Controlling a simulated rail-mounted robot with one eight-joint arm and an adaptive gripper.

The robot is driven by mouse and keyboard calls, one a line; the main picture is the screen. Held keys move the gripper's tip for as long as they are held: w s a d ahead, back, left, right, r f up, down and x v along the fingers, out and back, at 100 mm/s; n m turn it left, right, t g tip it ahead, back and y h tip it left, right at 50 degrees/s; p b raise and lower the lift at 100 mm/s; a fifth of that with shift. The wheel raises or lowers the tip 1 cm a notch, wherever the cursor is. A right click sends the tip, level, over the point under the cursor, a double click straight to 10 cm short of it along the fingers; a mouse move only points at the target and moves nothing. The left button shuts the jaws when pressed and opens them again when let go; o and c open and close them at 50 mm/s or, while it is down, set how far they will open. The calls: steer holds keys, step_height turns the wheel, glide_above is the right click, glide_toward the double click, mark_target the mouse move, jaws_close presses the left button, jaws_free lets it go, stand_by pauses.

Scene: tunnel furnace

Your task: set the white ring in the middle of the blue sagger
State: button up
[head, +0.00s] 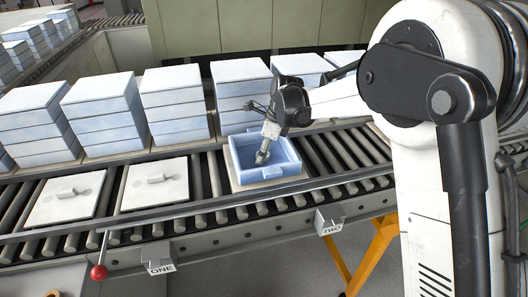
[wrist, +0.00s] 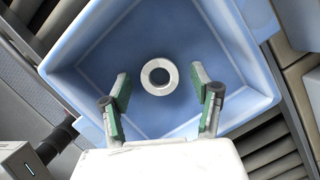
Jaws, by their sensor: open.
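The blue sagger (head: 284,172) is an open square box on a pale plate on the roller conveyor in the head view. Its walls and floor fill much of the wrist view (wrist: 90,50). The white ring (wrist: 159,76) lies flat on the sagger floor, near the middle, with walls around it. My gripper (wrist: 159,88) is open, its two green-padded fingers apart on either side below the ring in the picture, touching nothing that I can make out. In the head view my gripper (head: 262,157) reaches down into the sagger and the ring cannot be made out.
Stacks of blue saggers with white lids (head: 175,105) stand behind.

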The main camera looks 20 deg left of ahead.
steer(key=shift+r, duration=0.1)
steer(key=v, duration=1.1)
steer(key=s+d+r+n+t, duration=0.1)
steer(key=s+d+r+n, duration=0.15)
steer(key=d, duration=0.45)
steer(key=s+d+r+n+t, duration=0.1)
steer(key=s+d+r+n, duration=0.1)
steer(key=s+d+r, duration=0.3)
steer(key=s+d+n+t+h+b, duration=0.15)
steer(key=s+d+n, duration=0.25)
steer(key=s+d, duration=0.45)
steer(key=s+d+n+t, duration=0.2)
steer(key=s+d+n, duration=0.25)
steer(key=d, duration=0.65)
steer(key=s+d+f+n+t+h, duration=0.1)
steer(key=s+d+f+n, duration=0.3)
steer(key=s, duration=0.6)
step_height(320, 180, down, 3)
steer(key=d+t, duration=0.1)
steer(key=d, duration=0.1)
steer(key=shift+d+r+n, duration=0.25)
steer(key=shift+d+n, duration=0.05)
